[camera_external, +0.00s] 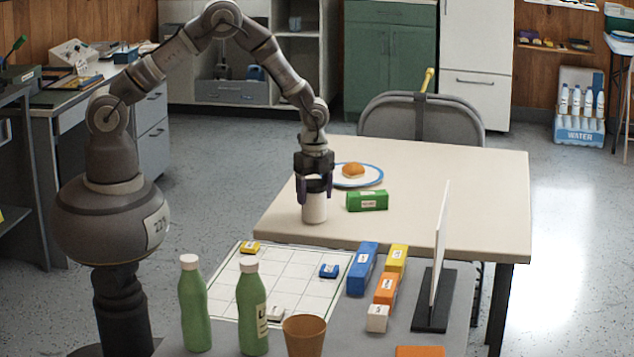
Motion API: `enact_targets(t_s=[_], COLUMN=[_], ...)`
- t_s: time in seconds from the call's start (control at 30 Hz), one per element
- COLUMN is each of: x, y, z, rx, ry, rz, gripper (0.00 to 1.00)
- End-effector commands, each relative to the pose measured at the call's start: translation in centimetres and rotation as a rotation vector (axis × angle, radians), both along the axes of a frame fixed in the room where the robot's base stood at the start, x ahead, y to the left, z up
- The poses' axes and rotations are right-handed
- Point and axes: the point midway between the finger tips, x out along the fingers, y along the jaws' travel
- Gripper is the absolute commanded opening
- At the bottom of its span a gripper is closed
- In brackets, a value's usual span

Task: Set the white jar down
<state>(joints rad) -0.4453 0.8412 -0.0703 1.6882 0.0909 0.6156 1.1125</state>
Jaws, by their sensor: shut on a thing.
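The white jar (314,209) is a small upright cylinder near the left part of the beige table (450,190). My gripper (314,190) points down and is shut on the upper part of the jar, with dark fingers on either side. The jar's top is hidden by the gripper. I cannot tell whether its bottom touches the tabletop or is slightly above it.
A green box (367,201) and a blue-rimmed plate (371,183) with a bun (353,170) are right of the jar. In front, a grey table holds a white grid board (265,305), colored blocks, green bottles (252,310) and an upright panel (440,245). The beige table's right side is clear.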

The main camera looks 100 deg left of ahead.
Motion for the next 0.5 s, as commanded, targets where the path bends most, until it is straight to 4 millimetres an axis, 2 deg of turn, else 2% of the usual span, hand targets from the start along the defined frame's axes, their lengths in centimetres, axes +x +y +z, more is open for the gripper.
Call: enact_targets(t_s=[0.17,0.2,0.3,0.5], x=[0.01,-0.01,-0.01,-0.01], y=[0.00,-0.01,-0.01,-0.01], z=[-0.12,-0.22,-0.14,-0.14], rx=[0.000,0.000,0.000,0.000], ry=[0.000,0.000,0.000,0.000], rz=[0.000,0.000,0.000,0.000], gripper=[0.26,0.71,0.94,0.94])
